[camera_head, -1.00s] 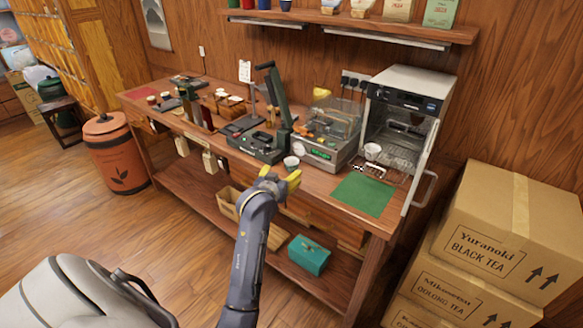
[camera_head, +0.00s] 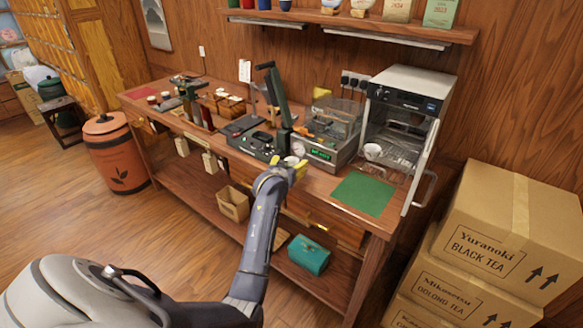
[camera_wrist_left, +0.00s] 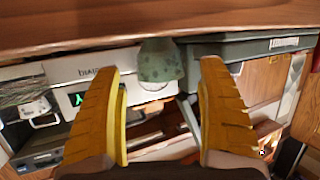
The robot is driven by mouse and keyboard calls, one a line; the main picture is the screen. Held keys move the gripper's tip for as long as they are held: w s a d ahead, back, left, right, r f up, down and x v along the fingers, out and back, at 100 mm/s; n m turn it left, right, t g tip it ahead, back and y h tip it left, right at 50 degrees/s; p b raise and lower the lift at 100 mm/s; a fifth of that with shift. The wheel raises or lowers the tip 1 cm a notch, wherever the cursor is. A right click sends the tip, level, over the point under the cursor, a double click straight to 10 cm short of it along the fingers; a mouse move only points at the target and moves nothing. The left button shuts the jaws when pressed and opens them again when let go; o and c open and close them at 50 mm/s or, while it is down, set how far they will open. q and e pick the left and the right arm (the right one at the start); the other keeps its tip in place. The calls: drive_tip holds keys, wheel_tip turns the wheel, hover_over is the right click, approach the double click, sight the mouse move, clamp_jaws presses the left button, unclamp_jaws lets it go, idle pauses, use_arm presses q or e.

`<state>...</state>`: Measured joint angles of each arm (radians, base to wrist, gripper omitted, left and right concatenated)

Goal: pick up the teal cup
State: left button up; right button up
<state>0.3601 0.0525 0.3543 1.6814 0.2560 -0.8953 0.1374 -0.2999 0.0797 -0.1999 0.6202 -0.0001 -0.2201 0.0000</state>
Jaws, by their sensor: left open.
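The teal cup (camera_wrist_left: 161,60) is pale teal with darker specks and shows upside down in the left wrist view, which looks inverted. In the head view the cup (camera_head: 291,159) is small and partly hidden by my left gripper (camera_head: 289,168), at the bench's front edge. In the wrist view my left gripper (camera_wrist_left: 162,82) is open, with one yellow finger on each side of the cup's line. The cup appears just past the fingertips, between them; I see no contact. The right gripper is not in view.
A scale-like machine (camera_head: 322,150) stands right behind the cup, with a black tray device (camera_head: 254,144) to its left. A green mat (camera_head: 363,194) lies to the right. An open oven (camera_head: 408,103) holds another pale cup (camera_head: 372,151). Stacked cartons (camera_head: 507,225) stand right.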

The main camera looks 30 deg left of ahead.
use_arm(q)
drive_tip(key=shift+x, duration=1.35)
drive_tip(key=shift+c, duration=0.5)
drive_tip(key=c, duration=1.3)
